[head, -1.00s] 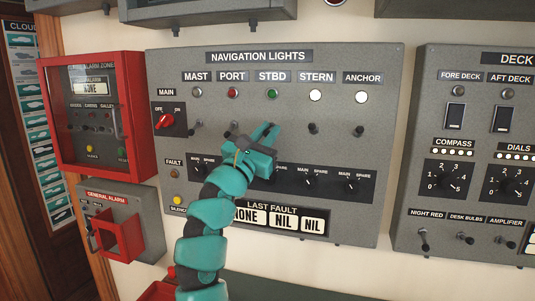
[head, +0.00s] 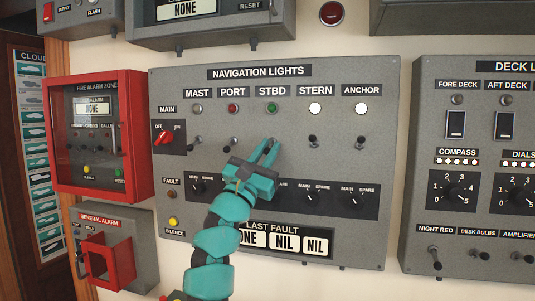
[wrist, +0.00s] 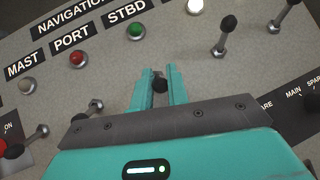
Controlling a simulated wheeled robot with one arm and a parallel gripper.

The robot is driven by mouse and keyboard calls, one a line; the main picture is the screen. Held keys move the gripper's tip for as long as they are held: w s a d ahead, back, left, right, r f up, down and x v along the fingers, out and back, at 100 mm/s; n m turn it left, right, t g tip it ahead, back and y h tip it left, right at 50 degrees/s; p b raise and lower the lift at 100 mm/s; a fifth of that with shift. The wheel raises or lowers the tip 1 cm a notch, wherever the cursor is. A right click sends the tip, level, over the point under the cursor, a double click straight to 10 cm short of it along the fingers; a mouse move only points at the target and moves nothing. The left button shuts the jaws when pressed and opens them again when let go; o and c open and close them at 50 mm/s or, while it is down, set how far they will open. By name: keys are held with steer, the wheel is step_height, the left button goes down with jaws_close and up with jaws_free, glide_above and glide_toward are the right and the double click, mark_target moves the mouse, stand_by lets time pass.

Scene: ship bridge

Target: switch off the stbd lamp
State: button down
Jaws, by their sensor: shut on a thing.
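The navigation lights panel (head: 345,85) has a row of labelled lamps with a toggle under each. The STBD lamp (head: 272,108) is a green dome; it also shows in the wrist view (wrist: 135,31). I cannot tell if it is lit. My gripper (head: 270,150) is directly below this lamp, its teal fingers against the panel. In the wrist view its fingers (wrist: 160,82) are shut on the dark knob of the STBD toggle (wrist: 159,85). The toggle's lever is mostly hidden, so its tilt is unclear.
The PORT toggle (head: 233,142) is close on the left and the STERN toggle (head: 313,140) on the right. Below runs a black strip of main/spare selectors (head: 316,194). A red MAIN knob (head: 165,137) and a red fire alarm box (head: 142,140) are at left.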

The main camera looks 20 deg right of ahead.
steer(key=c, duration=1.4)
jaws_free()
steer(key=shift+w, duration=0.1)
steer(key=shift+c, duration=0.2)
steer(key=b+v, duration=0.4)
steer(key=v, duration=1.3)
steer(key=shift+f+b, duration=0.25)
steer(key=shift+b, duration=0.1)
steer(key=shift+a, duration=0.15)
